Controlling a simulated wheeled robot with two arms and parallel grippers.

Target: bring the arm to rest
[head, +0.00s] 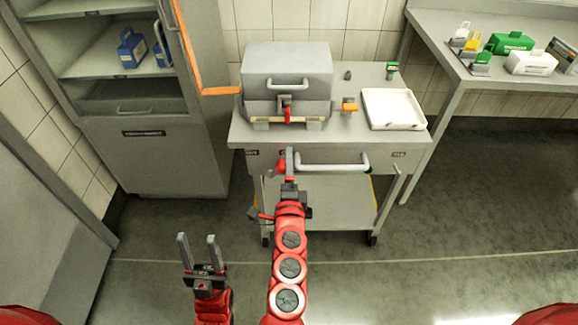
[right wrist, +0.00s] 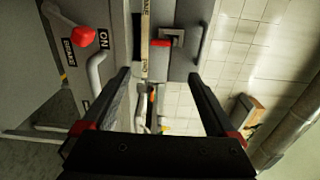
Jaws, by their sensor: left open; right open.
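My left gripper (head: 198,242) is open and empty, low in the head view, with its two fingers pointing up over bare floor. My right arm (head: 290,240) reaches forward up the middle of the head view. My right gripper (head: 290,160) is in front of the cart's front panel, near a red knob (head: 281,167). In the right wrist view its two fingers (right wrist: 160,78) stand wide apart with nothing held between them. The red knob (right wrist: 85,37) there is left of the fingers, apart from them.
A grey steel cart (head: 240,131) carries a lidded metal box (head: 287,62) with a red latch (head: 288,115) and a white tray (head: 393,109). A bar handle (head: 335,163) crosses its front. An open cabinet (head: 160,160) stands left, a bench (head: 440,45) right. Floor is clear at lower right.

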